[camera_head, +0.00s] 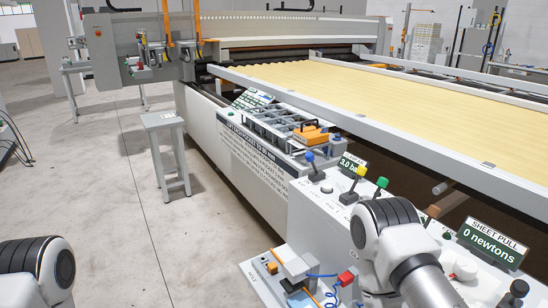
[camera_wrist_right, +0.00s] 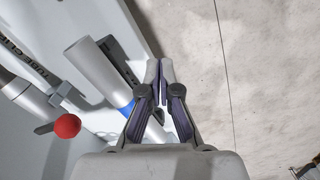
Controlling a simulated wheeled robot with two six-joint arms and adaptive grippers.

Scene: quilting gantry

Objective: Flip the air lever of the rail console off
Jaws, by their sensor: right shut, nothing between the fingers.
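The rail console (camera_head: 330,205) is the white, sloping-topped unit at right centre of the head view. It carries levers with a blue knob (camera_head: 309,156), a yellow knob (camera_head: 361,171) and a green knob (camera_head: 382,182). A sign reading 3.0 bar (camera_head: 351,167) stands behind the blue and yellow ones. I cannot tell by label which is the air lever. My right gripper (camera_wrist_right: 165,72) is shut and empty in the wrist view, over a white edge with floor beyond. In the head view its fingers are not distinguishable. My left arm shows at lower left; its gripper is out of view.
A red ball knob (camera_wrist_right: 67,126) and a grey cylinder (camera_wrist_right: 100,72) lie left of the right gripper in the wrist view. A SHEET PULL sign (camera_head: 491,243) stands at right. A grey stool (camera_head: 163,121) stands on otherwise open floor at left. The yellow quilting bed (camera_head: 400,90) fills the back.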

